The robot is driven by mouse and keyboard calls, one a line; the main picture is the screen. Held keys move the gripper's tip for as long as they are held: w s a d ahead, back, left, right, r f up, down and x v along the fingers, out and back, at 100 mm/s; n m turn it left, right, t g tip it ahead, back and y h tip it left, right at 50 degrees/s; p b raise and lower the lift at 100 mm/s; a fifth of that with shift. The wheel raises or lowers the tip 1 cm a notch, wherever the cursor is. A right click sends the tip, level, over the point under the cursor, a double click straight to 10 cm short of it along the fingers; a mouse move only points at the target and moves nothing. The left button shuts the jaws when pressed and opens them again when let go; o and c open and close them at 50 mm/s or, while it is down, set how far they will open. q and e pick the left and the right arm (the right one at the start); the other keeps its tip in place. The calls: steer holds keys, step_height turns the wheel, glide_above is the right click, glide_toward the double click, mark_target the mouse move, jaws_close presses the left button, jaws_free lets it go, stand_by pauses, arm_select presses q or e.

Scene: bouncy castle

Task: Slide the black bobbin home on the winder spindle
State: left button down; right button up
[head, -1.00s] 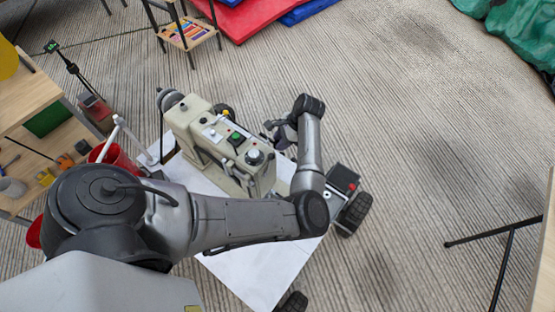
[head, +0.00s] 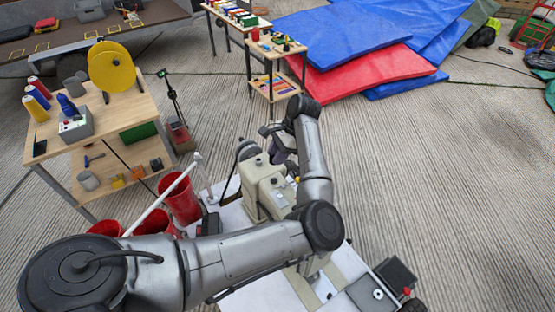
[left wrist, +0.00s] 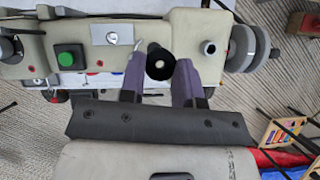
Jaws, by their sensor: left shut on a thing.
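My left gripper (left wrist: 161,60) has its purple fingers on both sides of the black bobbin (left wrist: 160,66) and is shut on it. The bobbin is seen end-on, with a pale centre, over the edge of the beige winder machine (left wrist: 188,28). A short grey post with a dark top (left wrist: 209,47) stands right of the bobbin; I cannot tell whether it is the spindle. Whether the bobbin touches any spindle is hidden. In the head view my left gripper (head: 280,151) is at the upper part of the machine (head: 265,186), and the bobbin cannot be made out. My right gripper is not in view.
The machine has a green button (left wrist: 70,55) and grey wheels (left wrist: 246,48) at its right end. A wooden table (head: 135,108) with spools stands at the left, with red buckets (head: 181,199) near it. Blue mats (head: 335,40) lie behind.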

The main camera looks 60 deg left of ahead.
arm_select(q)
steer(key=shift+f+b, duration=0.65)
steer(key=shift+f, duration=1.4)
steer(key=shift+f+b, duration=0.6)
steer(key=shift+f, duration=0.3)
steer(key=shift+f+b, duration=0.5)
steer(key=shift+b, duration=0.15)
steer(key=shift+f+b, duration=0.2)
steer(key=shift+b, duration=0.35)
steer(key=shift+b, duration=0.45)
